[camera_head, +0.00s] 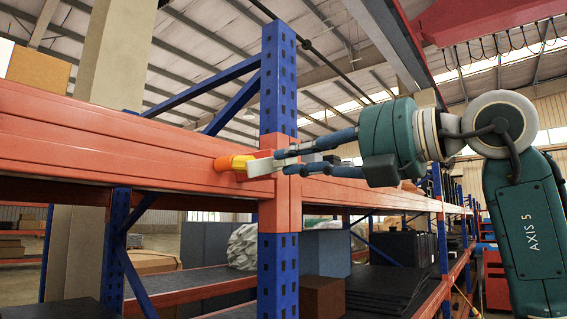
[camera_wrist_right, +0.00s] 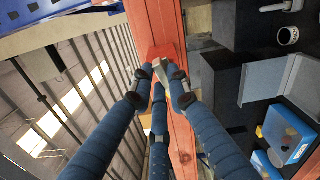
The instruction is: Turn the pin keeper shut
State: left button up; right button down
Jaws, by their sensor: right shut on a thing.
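The pin keeper (camera_head: 262,167) shows as a pale, flat tab beside a red block (camera_head: 263,153) on the orange beam, close to the blue upright. A yellow and orange rounded piece (camera_head: 229,162) sits just left of it. My right gripper (camera_head: 285,161) reaches in from the right and its blue fingers are shut on the pale tab. In the right wrist view the fingertips (camera_wrist_right: 161,75) close around the tab (camera_wrist_right: 160,69), with the red block (camera_wrist_right: 163,51) just beyond. The fingers hide part of the tab. My left gripper is not in view.
The orange beam (camera_head: 130,150) runs across the left, meeting the perforated blue upright (camera_head: 278,80). Lower shelves hold a brown box (camera_head: 322,296) and dark flat sheets (camera_head: 385,290). The wrist view shows a mug (camera_wrist_right: 288,36) and a blue box (camera_wrist_right: 287,133) at the right.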

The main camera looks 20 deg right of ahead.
jog(key=shift+d+r+m+b, duration=0.1)
jog(key=shift+m+b, duration=0.35)
jog(key=shift+m, duration=1.25)
jog(key=c, duration=1.7)
grip_release()
jog(key=shift+w, duration=0.1)
jog(key=shift+o, duration=0.2)
jog(key=v, duration=1.2)
